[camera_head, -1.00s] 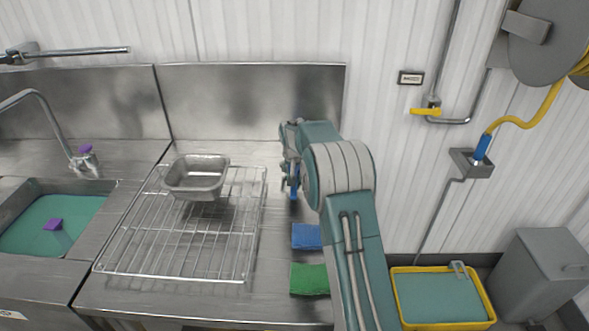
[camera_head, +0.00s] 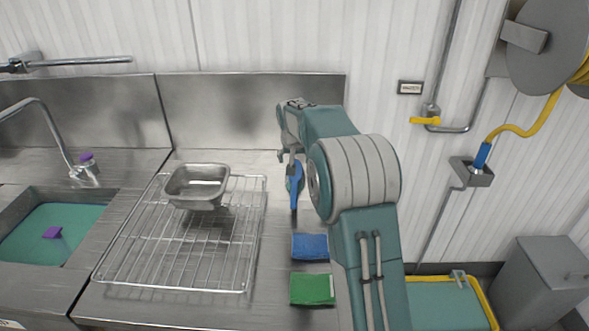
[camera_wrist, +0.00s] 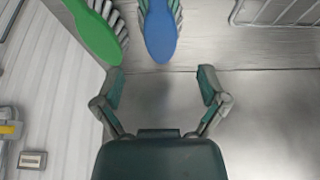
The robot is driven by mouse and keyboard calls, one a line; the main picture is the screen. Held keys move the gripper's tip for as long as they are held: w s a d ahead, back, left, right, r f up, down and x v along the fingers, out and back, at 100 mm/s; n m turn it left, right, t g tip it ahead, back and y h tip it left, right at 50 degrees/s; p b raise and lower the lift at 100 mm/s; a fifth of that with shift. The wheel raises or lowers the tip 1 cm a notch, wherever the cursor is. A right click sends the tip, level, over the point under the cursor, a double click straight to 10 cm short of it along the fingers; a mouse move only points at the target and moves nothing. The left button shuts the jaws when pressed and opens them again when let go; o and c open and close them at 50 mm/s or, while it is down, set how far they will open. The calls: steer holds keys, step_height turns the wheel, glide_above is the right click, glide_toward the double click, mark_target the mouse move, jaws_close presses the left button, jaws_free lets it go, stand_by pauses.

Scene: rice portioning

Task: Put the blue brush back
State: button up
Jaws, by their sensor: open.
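The blue brush (camera_head: 295,193) lies on the steel counter to the right of the wire rack, its handle pointing to the front. In the wrist view, the blue brush (camera_wrist: 160,30) shows its bristles along its edge at the top of the picture, beyond my fingertips.
A green brush (camera_wrist: 97,32) lies beside the blue one. A blue sponge (camera_head: 310,247) and green sponge (camera_head: 312,289) lie nearer the front. The wire rack (camera_head: 183,262) bears a metal pan (camera_head: 197,203). The back wall panel (camera_head: 250,115) rises behind the counter.

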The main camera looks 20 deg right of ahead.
steer(key=s+a+r+n, duration=0.1)
steer(key=s+a+r, duration=0.25)
steer(key=s, duration=0.35)
steer(key=s+a+r+t, duration=0.1)
steer(key=s+a+r, duration=0.1)
steer(key=s+r, duration=0.35)
steer(key=s+a+r+n, duration=0.1)
steer(key=s+a+r, duration=0.15)
steer(key=s, duration=0.55)
steer(key=s+a+f+n+y, duration=0.1)
steer(key=s+a+f, duration=0.1)
steer(key=s, duration=0.8)
steer(key=s+a+f+n, duration=0.1)
steer(key=s+a, duration=0.1)
steer(key=s, duration=0.9)
steer(key=shift+s+a+f+n+y, duration=0.15)
steer(key=shift+s+f+n+y, duration=0.15)
steer(key=shift+f+y, duration=0.1)
